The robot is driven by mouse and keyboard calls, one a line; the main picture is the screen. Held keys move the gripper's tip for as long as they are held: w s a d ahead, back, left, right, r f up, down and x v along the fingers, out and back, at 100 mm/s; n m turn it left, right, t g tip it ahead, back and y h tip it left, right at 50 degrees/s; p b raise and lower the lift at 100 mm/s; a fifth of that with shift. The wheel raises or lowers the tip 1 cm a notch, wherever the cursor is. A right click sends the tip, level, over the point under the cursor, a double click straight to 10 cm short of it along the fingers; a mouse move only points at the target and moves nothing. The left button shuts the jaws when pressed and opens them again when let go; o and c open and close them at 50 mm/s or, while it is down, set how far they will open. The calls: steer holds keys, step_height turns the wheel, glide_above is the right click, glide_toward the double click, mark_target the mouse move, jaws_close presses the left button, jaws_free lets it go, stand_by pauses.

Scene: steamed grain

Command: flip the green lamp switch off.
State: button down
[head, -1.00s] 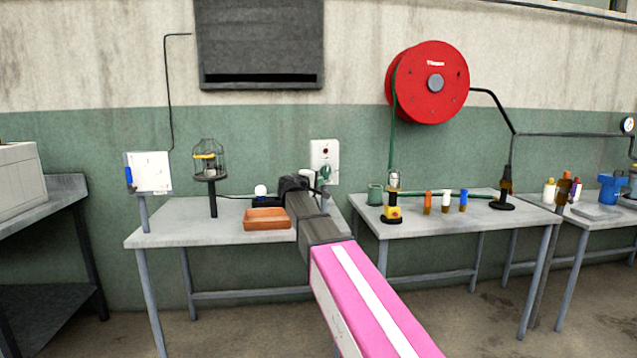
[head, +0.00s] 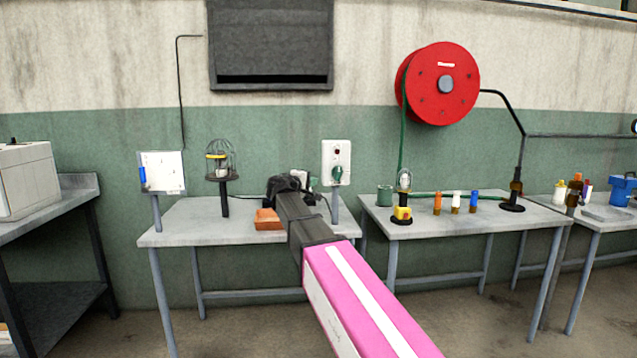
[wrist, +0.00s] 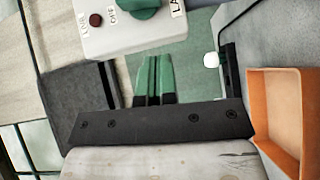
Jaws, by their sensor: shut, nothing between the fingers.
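The green lamp switch (head: 337,175) is a green handle on the lower part of a white switch box (head: 336,151), which stands on a post at the right end of the left table. In the wrist view the green switch (wrist: 140,8) is cut by the top edge, and the white box (wrist: 120,36) carries lettering and a dark red button (wrist: 95,20). My gripper (wrist: 155,60) is shut and empty, its two green fingers side by side just below the box. In the head view my gripper (head: 314,184) is left of the switch, partly hidden by my arm. Contact cannot be told.
An orange tray (head: 267,222) lies on the left table (head: 190,226), partly behind my arm. A caged lamp (head: 220,163) and a white board (head: 163,170) stand to its left. The right table (head: 440,222) holds several small bottles and a yellow-and-black device (head: 402,215).

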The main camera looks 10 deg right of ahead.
steer(key=shift+v, duration=2.25)
